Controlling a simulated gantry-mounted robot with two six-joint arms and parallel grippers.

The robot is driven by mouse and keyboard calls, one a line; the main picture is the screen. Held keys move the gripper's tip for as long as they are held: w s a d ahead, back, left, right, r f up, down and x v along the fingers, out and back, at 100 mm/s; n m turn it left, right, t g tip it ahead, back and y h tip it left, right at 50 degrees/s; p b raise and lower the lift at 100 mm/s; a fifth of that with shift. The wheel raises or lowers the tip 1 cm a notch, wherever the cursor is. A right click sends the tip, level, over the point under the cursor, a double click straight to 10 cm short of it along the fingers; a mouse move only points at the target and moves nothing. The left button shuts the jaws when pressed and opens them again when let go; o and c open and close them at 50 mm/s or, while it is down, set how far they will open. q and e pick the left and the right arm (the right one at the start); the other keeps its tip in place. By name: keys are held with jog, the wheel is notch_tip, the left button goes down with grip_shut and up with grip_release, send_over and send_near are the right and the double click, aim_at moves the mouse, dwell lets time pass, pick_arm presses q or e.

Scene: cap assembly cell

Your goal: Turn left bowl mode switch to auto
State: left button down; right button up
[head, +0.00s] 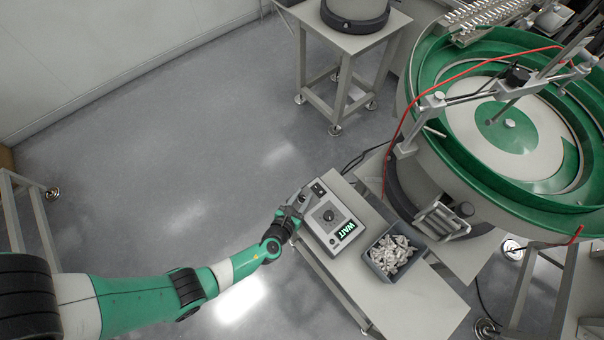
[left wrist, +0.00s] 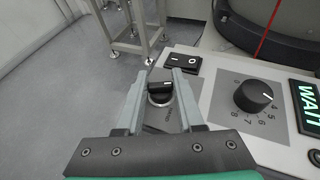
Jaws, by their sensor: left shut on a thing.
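The grey control box (head: 334,220) stands on a small table beside the green bowl feeder. In the left wrist view the mode switch (left wrist: 160,91), a black knob with a white mark on a silver collar, sits on the box's panel (left wrist: 215,85). My left gripper (head: 299,201) is over the box's left side; in the left wrist view its two fingers (left wrist: 160,84) stand on either side of the mode switch, shut on it. The knob's white mark points to the right. The lettering around the switch is mostly hidden by the fingers. My right gripper is not in view.
A black rocker switch (left wrist: 186,62), a numbered dial (left wrist: 253,96) and a green-lit WAIT display (left wrist: 308,104) share the panel. A bin of pale parts (head: 392,257) stands right of the box. The bowl feeder (head: 510,125) rises behind. Open floor (head: 170,150) lies to the left.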

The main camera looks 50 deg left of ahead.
pick_arm(q)
jog(key=shift+d+n+g+y+b, duration=0.1)
jog(key=shift+n+g+y+b, duration=0.2)
jog(key=shift+n+g+y, duration=0.65)
jog(key=shift+f+n+y+p, duration=0.15)
jog(key=shift+n+y+p, duration=0.25)
jog(key=shift+n+y, duration=0.45)
jog(key=shift+g, duration=0.35)
jog(key=shift+n+y, duration=0.3)
jog(key=shift+w+r+p, duration=0.1)
jog(key=shift+r+p, duration=0.2)
jog(key=c, duration=0.6)
grip_release()
jog(key=shift+o, duration=0.4)
jog(key=shift+f, duration=0.1)
